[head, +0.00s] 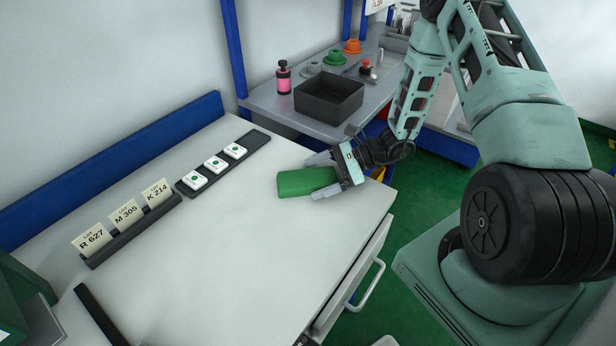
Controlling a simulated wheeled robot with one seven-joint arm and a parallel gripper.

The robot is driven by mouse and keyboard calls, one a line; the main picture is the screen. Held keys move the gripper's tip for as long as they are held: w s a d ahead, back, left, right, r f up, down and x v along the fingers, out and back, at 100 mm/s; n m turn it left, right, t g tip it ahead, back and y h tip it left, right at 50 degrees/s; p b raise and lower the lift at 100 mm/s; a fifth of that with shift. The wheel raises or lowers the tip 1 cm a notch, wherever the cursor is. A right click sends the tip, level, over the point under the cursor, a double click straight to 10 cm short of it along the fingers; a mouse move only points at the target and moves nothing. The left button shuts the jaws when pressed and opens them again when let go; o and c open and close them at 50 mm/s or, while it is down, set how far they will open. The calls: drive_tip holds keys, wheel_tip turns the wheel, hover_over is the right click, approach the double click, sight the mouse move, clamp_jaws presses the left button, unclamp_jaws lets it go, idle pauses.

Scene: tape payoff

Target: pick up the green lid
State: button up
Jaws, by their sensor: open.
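The green lid (302,181) lies on the white tabletop near its right edge. It is a green block-like piece with a flat top. My gripper (318,176) comes in from the right, low over the table. Its jaws are open, with one finger at the lid's far side and the other at its near side. The lid's right end lies between the fingers. I cannot tell whether either finger touches it.
Lot cards stand in a dark holder (134,232) on the left. White green-marked pieces sit on a dark strip (251,139). Behind, a grey bench carries a black bin (329,98), a pink bottle (284,78) and green and orange pieces. The table's middle is clear.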

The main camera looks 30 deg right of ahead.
drive_tip(key=c, duration=1.1)
drive_tip(key=shift+o, duration=0.2)
drive_tip(key=shift+r, duration=0.15)
